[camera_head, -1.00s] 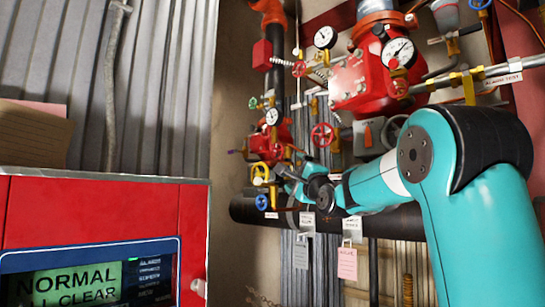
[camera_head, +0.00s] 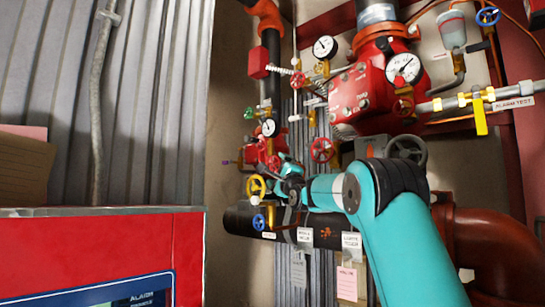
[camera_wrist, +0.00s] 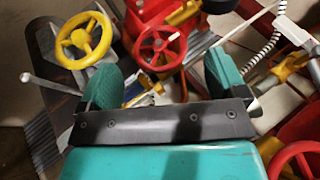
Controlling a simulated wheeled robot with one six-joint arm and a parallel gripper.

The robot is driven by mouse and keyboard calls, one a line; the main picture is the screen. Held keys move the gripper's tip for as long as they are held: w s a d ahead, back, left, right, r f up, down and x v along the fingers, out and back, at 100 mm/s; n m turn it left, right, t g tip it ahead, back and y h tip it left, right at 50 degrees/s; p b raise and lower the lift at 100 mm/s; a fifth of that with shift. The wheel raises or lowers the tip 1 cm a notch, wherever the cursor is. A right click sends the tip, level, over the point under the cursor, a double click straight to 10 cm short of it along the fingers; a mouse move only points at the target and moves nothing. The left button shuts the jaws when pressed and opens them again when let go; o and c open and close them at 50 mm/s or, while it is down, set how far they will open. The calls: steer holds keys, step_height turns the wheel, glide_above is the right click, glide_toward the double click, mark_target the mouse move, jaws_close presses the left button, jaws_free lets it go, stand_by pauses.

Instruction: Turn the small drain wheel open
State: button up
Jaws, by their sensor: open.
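Several small handwheels sit in the pipework; I cannot tell from the labels which is the drain wheel. A yellow wheel (camera_head: 256,186) and a blue wheel (camera_head: 258,221) are at the lower left of the pipes. In the wrist view, the yellow wheel (camera_wrist: 84,40) is beyond and left of my left finger. A red wheel (camera_wrist: 160,47) shows beyond the gap between the fingers. My gripper (camera_wrist: 163,80) is open, with teal fingers apart and nothing visibly held. In the head view, my gripper (camera_head: 284,168) is just right of the yellow wheel, small and partly hidden.
A large red valve body (camera_head: 362,95) with gauges stands above my arm. A dark horizontal pipe (camera_head: 340,230) with hanging tags runs below it. A red cabinet (camera_head: 100,250) fills the lower left. Another red wheel rim (camera_wrist: 294,158) is at the wrist view's lower right.

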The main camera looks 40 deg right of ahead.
mark_target(275, 166)
steer(key=p+x, duration=0.2)
steer(key=x, duration=0.3)
steer(key=shift+w+r, duration=0.1)
steer(key=shift+w, duration=0.1)
steer(key=c, duration=0.9)
